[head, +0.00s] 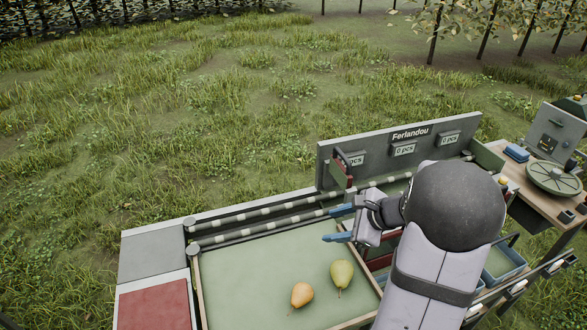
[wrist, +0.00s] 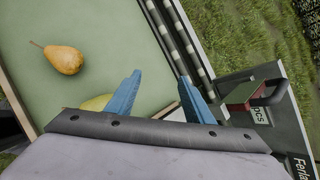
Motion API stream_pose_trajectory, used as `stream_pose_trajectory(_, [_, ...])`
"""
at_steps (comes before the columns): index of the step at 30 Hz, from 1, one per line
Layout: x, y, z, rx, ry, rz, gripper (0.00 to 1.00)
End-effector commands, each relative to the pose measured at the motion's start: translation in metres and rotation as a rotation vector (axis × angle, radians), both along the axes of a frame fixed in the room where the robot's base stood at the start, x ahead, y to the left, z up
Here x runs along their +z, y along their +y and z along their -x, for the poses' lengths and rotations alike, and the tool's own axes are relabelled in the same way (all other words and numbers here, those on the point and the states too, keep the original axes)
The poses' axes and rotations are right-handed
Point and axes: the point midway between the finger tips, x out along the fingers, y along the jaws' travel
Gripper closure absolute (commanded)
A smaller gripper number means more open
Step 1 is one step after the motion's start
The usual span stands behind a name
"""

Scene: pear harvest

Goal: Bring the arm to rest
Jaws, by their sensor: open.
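My gripper (head: 338,224) is open and empty, its two blue fingers spread apart. It hangs over the back right part of the green tray (head: 230,265), near the roller rail. In the wrist view the fingers of my gripper (wrist: 157,92) have nothing between them. An orange-yellow pear (head: 301,294) and a greener pear (head: 342,273) lie on the tray, apart from the gripper. In the wrist view the orange-yellow pear (wrist: 63,58) is at upper left. The greener pear (wrist: 96,102) is mostly hidden behind the gripper there.
A grey panel marked Ferlandou (head: 410,148) stands behind the rails, with a red flap (head: 341,172) near my gripper. Blue bins (head: 503,263) sit at right, partly hidden by my arm. A wooden table (head: 535,190) with a round plate (head: 553,178) stands farther right. Open grass lies behind.

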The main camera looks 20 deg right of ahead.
Motion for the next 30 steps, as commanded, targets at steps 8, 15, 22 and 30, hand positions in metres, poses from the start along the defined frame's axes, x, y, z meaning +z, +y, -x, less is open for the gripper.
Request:
stream_pose_trajectory(8, [-0.009, 0.056, 0.023, 0.276, 0.043, 0.131, 0.53])
stream_pose_trajectory(15, [-0.028, 0.140, 0.102, 0.967, 0.083, 0.457, 0.53])
stream_pose_trajectory(22, [-0.038, 0.161, 0.168, 1.604, 0.053, 0.758, 0.53])
stream_pose_trajectory(30, [-0.040, 0.157, 0.192, 1.947, 0.015, 0.923, 0.53])
